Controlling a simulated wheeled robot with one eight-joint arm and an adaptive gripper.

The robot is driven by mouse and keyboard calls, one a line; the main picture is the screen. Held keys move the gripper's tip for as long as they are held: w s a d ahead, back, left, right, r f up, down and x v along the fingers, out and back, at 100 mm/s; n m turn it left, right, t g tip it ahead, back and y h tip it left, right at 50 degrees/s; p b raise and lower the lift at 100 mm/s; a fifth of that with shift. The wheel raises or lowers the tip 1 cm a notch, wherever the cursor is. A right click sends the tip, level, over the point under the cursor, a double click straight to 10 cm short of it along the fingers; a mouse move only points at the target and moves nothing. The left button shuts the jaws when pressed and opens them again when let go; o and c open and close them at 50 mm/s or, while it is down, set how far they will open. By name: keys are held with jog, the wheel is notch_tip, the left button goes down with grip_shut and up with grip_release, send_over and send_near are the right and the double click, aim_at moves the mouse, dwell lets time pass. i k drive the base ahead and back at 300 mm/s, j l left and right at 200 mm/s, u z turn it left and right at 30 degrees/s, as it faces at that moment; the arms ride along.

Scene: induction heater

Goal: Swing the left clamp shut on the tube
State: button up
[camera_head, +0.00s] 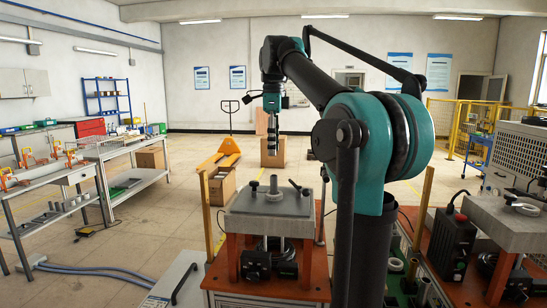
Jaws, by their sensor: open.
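My gripper (272,150) hangs at the end of the arm, pointing down near the picture's middle; it looks small and dark, and its fingertips are hard to make out. It is open, with nothing seen in it. Below it in the picture is a grey block (240,207) on an orange-red stand. A short upright metal post (273,186) stands on the block, with a dark knob (254,186) to its left and a black-handled lever (296,187) to its right. I cannot tell which part is the left clamp or the tube, nor the clamp's position.
A bench (50,180) at the left carries orange-handled fittings. A second stand with a grey block (500,225) and a black box (452,240) are at the right. A yellow pallet truck (220,155) and cartons stand behind. My arm hides much of the right centre.

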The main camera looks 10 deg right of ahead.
aim_at(305, 193)
jog(key=k, duration=1)
